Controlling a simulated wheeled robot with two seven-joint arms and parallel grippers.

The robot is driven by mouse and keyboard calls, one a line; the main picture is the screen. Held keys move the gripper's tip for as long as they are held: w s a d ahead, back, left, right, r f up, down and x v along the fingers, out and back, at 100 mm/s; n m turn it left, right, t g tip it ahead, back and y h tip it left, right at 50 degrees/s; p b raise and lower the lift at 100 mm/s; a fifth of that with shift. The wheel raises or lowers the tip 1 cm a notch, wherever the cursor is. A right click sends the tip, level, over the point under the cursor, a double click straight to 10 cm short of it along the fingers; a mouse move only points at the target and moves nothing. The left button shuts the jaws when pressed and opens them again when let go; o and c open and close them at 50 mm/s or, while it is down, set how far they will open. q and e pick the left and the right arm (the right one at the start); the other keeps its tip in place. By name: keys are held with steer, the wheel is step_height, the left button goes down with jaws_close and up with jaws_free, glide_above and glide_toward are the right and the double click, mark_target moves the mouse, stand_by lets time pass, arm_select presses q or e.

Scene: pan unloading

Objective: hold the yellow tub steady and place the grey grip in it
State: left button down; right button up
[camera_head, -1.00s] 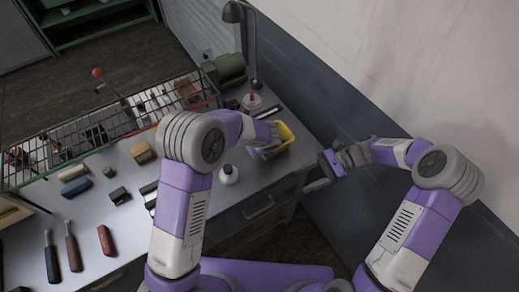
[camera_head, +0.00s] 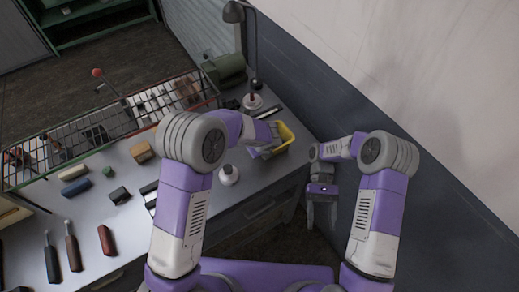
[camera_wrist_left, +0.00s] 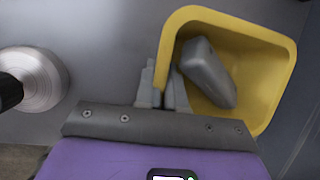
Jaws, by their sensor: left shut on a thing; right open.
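The yellow tub (camera_head: 289,133) stands at the right end of the workbench. My left gripper (camera_head: 262,150) is at its near-left side; in the left wrist view its fingers (camera_wrist_left: 166,92) are shut on the rim of the tub (camera_wrist_left: 272,45), with the wall between them. The grey grip (camera_wrist_left: 208,73) lies tilted inside the tub, loose from the fingers. My right gripper (camera_head: 321,222) points down off the bench's right end, open and empty, apart from the tub.
A small white round object (camera_head: 229,175) stands near the bench's front edge. A desk lamp (camera_head: 238,12) and a wire basket (camera_head: 80,135) are at the back. Hand tools (camera_head: 72,247) lie at the left. A wall (camera_head: 400,60) rises at the right.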

arm_select(q)
steer(key=c, duration=1.2)
jaws_free()
steer(key=shift+o, duration=0.2)
steer(key=shift+r, duration=0.1)
steer(key=v, duration=1.2)
steer(key=shift+d, duration=0.1)
